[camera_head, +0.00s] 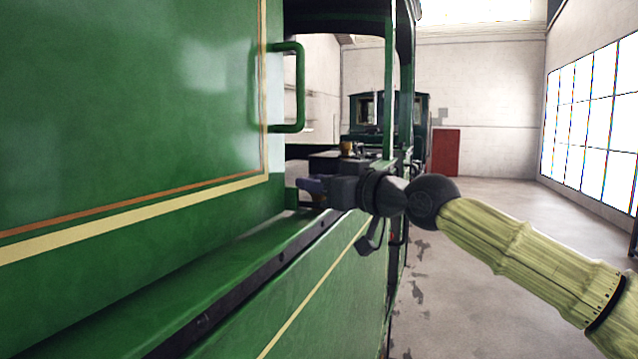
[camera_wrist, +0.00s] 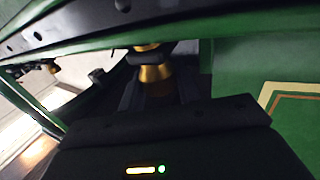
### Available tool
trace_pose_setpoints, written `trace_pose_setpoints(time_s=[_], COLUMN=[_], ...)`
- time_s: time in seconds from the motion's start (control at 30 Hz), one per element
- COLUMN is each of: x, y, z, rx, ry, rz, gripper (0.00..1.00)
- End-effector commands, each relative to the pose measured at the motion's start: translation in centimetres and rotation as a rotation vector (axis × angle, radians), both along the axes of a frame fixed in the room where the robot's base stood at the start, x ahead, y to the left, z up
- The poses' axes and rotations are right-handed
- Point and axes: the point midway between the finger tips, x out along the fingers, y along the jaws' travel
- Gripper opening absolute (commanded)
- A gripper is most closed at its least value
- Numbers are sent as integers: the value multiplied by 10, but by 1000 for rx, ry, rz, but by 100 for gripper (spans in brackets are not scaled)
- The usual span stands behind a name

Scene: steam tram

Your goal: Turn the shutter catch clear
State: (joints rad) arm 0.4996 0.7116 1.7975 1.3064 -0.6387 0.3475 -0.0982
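My gripper (camera_head: 312,187) reaches from the right into the opening in the side of the green tram (camera_head: 130,120). Its dark body hides part of what is behind it in the head view. A brass-coloured fitting (camera_head: 347,148) shows just above and behind my gripper. In the wrist view a brass fitting (camera_wrist: 155,75) is straight ahead, beyond the dark gripper housing at the bottom. Dark shapes flank it, and I cannot tell whether they are my fingers or whether they touch it. I cannot clearly make out the shutter catch in either view.
A green grab handle (camera_head: 290,87) stands out from the tram side. A green ledge (camera_head: 220,280) runs below the opening, and a green post (camera_head: 389,80) stands beyond it. A red panel (camera_head: 446,152) is against the back wall. The floor at right is clear.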

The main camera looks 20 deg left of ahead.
Motion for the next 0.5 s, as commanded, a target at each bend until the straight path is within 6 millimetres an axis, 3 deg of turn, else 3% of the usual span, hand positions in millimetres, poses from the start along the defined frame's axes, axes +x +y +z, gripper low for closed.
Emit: trace_pose_setpoints(time_s=[0.5], x=[0], y=[0], z=[-2], rx=[-3], ry=[-3], rz=[-58], gripper=[11])
